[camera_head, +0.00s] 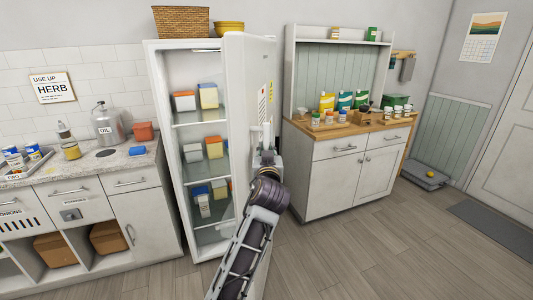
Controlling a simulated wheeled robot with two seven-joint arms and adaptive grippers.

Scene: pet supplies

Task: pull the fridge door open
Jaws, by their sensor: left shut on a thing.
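The white fridge (162,120) stands at the middle left with its door (240,90) swung partly open toward me. Shelves inside show several boxes and cartons (208,95). My left gripper (266,140) is at the outer face of the door, by its handle (267,130). It is shut on the handle, though my own arm and wrist hide much of the grip. My right gripper is not in view.
A counter (90,167) stands to the left. A white cabinet (340,184) with bags and jars stands right of the door. The wooden floor (370,255) in front is clear.

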